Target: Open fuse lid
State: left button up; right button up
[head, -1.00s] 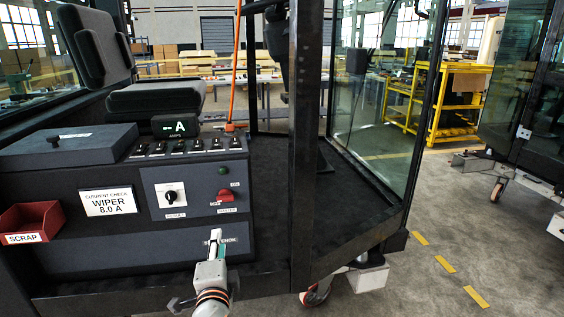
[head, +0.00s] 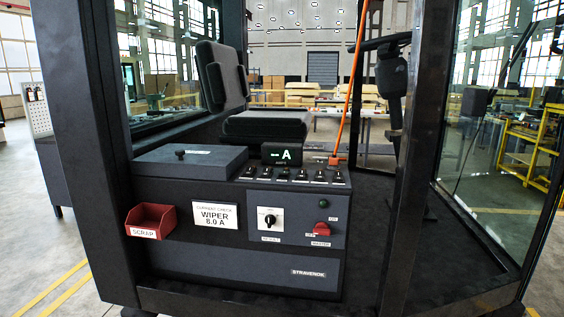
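The fuse lid (head: 189,163) is a flat dark grey cover with a small black knob (head: 180,154) on top. It lies shut on the left part of the grey console (head: 250,272) inside the cab. What is under the lid is hidden. Neither of my grippers shows in the head view now.
A red scrap bin (head: 151,220) hangs on the console's left front. A row of black switches (head: 284,174), an ammeter display (head: 284,154) and a red master switch (head: 322,230) are to the right. Dark cab posts (head: 410,200) flank the opening. An orange rod (head: 352,90) rises behind the console.

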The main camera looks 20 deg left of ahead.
aim_at(212, 162)
jog(key=u, duration=1.3)
